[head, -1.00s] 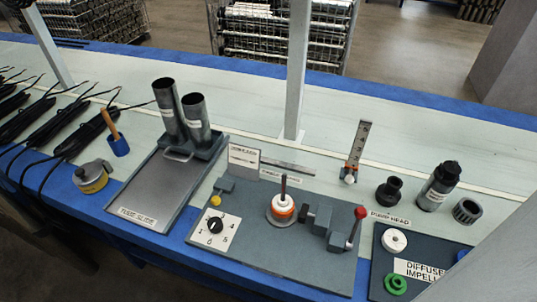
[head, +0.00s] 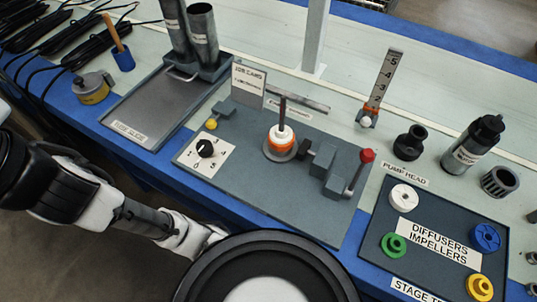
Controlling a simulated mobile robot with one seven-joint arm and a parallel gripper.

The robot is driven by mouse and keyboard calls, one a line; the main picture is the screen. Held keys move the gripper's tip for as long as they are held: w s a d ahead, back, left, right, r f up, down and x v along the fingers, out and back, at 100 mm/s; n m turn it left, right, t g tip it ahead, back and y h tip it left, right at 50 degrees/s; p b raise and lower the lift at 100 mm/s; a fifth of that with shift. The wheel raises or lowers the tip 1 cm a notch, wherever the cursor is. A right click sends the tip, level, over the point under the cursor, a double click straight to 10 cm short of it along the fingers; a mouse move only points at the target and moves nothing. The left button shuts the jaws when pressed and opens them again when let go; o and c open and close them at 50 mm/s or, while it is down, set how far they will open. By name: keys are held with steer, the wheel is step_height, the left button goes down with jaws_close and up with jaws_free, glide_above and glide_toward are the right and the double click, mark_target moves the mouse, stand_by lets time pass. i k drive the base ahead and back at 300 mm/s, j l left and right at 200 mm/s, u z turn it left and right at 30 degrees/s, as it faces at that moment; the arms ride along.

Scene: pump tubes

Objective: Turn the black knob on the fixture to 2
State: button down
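The black knob (head: 206,149) sits on a white numbered dial plate (head: 214,168) at the left front of the grey fixture (head: 310,215). Small numbers ring the knob. Its pointer direction is too small to read surely. My arm enters from the left, below the bench's front edge, and a large round part of it fills the bottom middle. My gripper's fingers cannot be made out in the frame.
A yellow button (head: 211,124) is just behind the knob. A spindle with a white and orange ring (head: 281,140) and a red-tipped lever (head: 359,172) stand to its right. The tube slide tray (head: 150,110) lies left. A grey post (head: 314,35) rises behind.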

mark_target(204, 148)
steer(key=k+j+z, duration=0.15)
steer(key=z, duration=0.3)
steer(key=k+j+z, duration=0.1)
steer(key=k+z, duration=0.15)
steer(key=z, duration=0.15)
